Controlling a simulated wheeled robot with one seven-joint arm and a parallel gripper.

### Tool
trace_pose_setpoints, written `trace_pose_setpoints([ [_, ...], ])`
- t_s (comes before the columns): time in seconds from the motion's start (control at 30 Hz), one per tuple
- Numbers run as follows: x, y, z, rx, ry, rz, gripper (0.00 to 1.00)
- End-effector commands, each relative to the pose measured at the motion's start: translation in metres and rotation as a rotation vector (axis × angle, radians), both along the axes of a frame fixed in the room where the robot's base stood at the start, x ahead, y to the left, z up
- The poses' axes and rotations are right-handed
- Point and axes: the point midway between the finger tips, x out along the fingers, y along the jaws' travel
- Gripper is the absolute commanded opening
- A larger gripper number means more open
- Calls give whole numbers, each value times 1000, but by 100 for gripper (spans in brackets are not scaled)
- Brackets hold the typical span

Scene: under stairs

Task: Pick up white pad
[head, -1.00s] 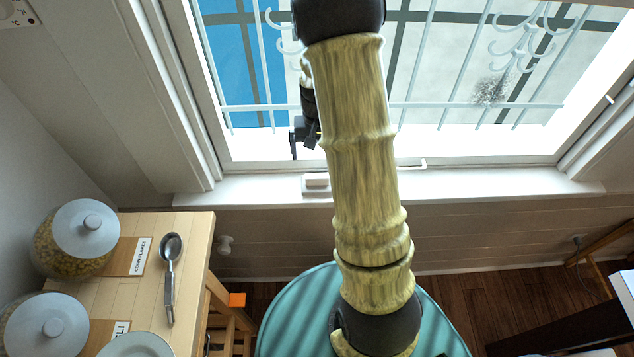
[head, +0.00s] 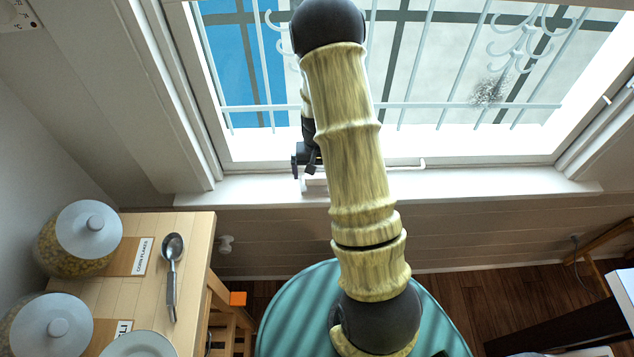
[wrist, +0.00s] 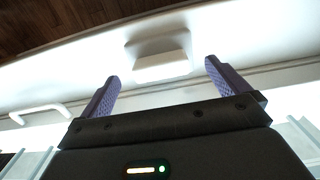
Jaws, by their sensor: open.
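The white pad (wrist: 162,66) lies on the white windowsill. In the wrist view it is a pale block that shows between my two purple fingers, a little beyond their tips. In the head view only part of the pad (head: 315,187) shows below my gripper and beside my arm. My gripper (wrist: 162,72) is open and empty, with its fingers on either side of the pad's outline. I cannot tell the exact gap between the fingers and the pad. In the head view my gripper (head: 308,172) is dark and small, just above the pad, partly hidden by my arm.
The barred window (head: 440,120) stands behind the sill, with a handle (head: 408,166) at its lower frame. A wooden table (head: 195,260) at left holds lidded jars (head: 88,232) and a spoon (head: 171,275). A round teal surface (head: 290,320) lies below. The sill (head: 480,186) is clear to the right.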

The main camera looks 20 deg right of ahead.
Motion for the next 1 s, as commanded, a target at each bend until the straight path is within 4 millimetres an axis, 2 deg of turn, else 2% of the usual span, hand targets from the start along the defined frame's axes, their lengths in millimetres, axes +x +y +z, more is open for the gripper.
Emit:
trace_pose_setpoints([
  [0.3,-1,1,-37,1,4,0,100],
  [0.4,-1,1,-45,1,2,0,100],
  [0.97,0,1,-47,0,1,0,100],
  [1.0,-1,1,-47,0,1,0,94],
])
